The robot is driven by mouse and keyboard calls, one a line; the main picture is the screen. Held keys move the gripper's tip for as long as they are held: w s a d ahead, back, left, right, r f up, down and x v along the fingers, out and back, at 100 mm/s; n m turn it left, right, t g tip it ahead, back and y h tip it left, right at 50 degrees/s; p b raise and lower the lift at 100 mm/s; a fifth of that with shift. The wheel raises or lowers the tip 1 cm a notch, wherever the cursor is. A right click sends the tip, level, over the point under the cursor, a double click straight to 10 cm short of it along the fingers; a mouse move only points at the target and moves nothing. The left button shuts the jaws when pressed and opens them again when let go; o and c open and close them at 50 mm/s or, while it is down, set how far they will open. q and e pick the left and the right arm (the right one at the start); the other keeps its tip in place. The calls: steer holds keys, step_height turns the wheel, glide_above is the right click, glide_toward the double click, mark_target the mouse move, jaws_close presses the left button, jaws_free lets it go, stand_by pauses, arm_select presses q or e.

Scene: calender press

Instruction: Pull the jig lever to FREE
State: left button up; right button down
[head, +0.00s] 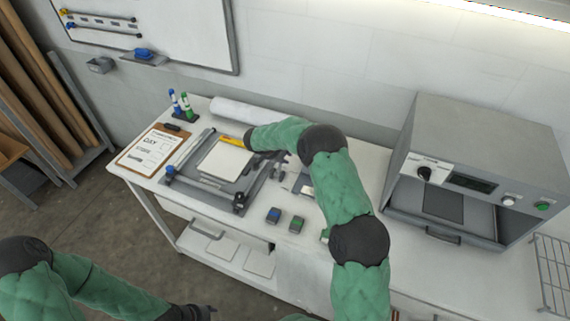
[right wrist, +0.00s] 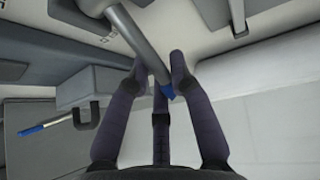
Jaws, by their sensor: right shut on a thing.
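The jig (head: 242,198) is a grey frame on the white bench, with a pale flat piece (head: 224,160) lying on it. My right gripper (head: 268,158) is at the jig's right rear side in the head view and covers the lever there. In the right wrist view my right gripper (right wrist: 163,75) is shut on the lever (right wrist: 137,38), a grey slanted bar with a blue end between the fingertips. The lever's FREE marking cannot be read. My left gripper (head: 203,312) is low in the head view, away from the bench top, and its fingers are too small to judge.
A clipboard (head: 152,150) lies left of the jig, with markers (head: 181,105) behind it. A white roll (head: 245,111) lies along the wall. Small blue (head: 273,215) and green (head: 297,224) blocks sit in front. A grey press (head: 480,130) stands at the right.

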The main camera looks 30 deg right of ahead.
steer(key=shift+s+a+r+t+h+b, duration=0.3)
steer(key=shift+a+t+h+b, duration=0.4)
steer(key=shift+b, duration=3.6)
steer(key=shift+s+a+r+t+h+b, duration=0.1)
steer(key=shift+s+a+t+h+b, duration=0.55)
steer(key=shift+b, duration=3.6)
steer(key=shift+w+d+r+h+b, duration=0.1)
steer(key=shift+d+r+h+b, duration=0.1)
steer(key=shift+h+b, duration=0.6)
steer(key=shift+y, duration=0.35)
steer(key=c, duration=1.1)
jaws_free()
steer(key=shift+w+r, duration=0.1)
steer(key=shift+r, duration=0.05)
steer(key=shift+m, duration=0.3)
steer(key=shift+r, duration=0.1)
steer(key=v, duration=1.2)
